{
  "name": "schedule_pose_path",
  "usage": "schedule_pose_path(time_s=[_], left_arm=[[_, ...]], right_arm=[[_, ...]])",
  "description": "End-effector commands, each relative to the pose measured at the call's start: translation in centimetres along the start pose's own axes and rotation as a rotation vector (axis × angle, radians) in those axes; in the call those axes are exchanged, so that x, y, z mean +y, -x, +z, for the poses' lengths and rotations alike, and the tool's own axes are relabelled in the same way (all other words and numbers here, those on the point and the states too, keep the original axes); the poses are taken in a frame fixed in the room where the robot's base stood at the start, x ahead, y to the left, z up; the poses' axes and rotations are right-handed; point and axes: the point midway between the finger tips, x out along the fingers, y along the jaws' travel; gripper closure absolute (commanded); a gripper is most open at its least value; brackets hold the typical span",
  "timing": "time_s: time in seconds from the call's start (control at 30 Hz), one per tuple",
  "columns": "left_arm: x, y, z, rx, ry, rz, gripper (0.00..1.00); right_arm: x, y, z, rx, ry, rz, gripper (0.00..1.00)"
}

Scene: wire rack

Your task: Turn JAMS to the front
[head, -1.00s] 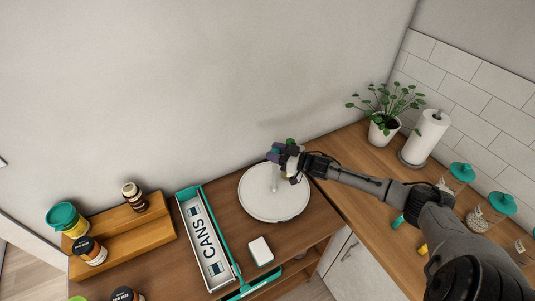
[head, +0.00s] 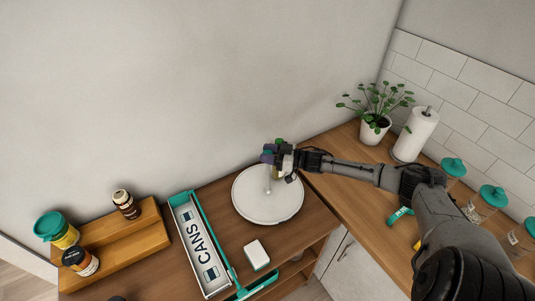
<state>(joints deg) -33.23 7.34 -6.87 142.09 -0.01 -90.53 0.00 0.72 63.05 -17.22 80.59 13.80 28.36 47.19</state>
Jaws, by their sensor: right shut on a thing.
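A round white turntable (head: 262,207) with a thin pale post (head: 267,182) stands on the wooden top, near the wall. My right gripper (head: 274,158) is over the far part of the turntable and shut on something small. My gripper mostly hides that thing; a bit of green (head: 279,142) and a pale yellowish patch show around the fingers. I cannot tell whether it is a jar or a part of the turntable. No lettering that reads JAMS is visible. My left gripper is not in view.
Left of the turntable lies a long tray marked CANS (head: 179,206) with a teal edge. A small white box (head: 256,254) is in front. A stepped wooden rack (head: 143,237) holds jars at left. A potted plant (head: 375,131) and paper roll (head: 415,134) stand at right.

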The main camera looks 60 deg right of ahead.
Motion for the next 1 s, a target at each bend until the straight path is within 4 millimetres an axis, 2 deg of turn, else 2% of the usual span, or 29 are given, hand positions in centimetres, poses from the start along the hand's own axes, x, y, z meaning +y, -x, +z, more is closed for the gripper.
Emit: schedule_pose_path(time_s=[0.1, 0.13, 0.37, 0.73, 1.0], left_arm=[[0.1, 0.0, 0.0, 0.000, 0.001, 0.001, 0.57], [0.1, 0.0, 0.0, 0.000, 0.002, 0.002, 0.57], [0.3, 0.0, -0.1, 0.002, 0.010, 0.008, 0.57], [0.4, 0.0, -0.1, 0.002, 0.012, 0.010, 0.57], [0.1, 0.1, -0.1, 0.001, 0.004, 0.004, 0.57]], right_arm=[[0.0, 0.0, 0.1, -0.001, 0.000, 0.001, 1.00], [0.0, 0.0, 0.1, -0.001, 0.000, 0.001, 0.59], [0.0, 0.0, 0.1, -0.001, 0.000, 0.001, 0.37], [0.0, 0.4, 0.1, -0.002, 0.000, 0.001, 0.37], [0.0, 3.3, 0.2, -0.006, -0.001, 0.001, 0.37]])
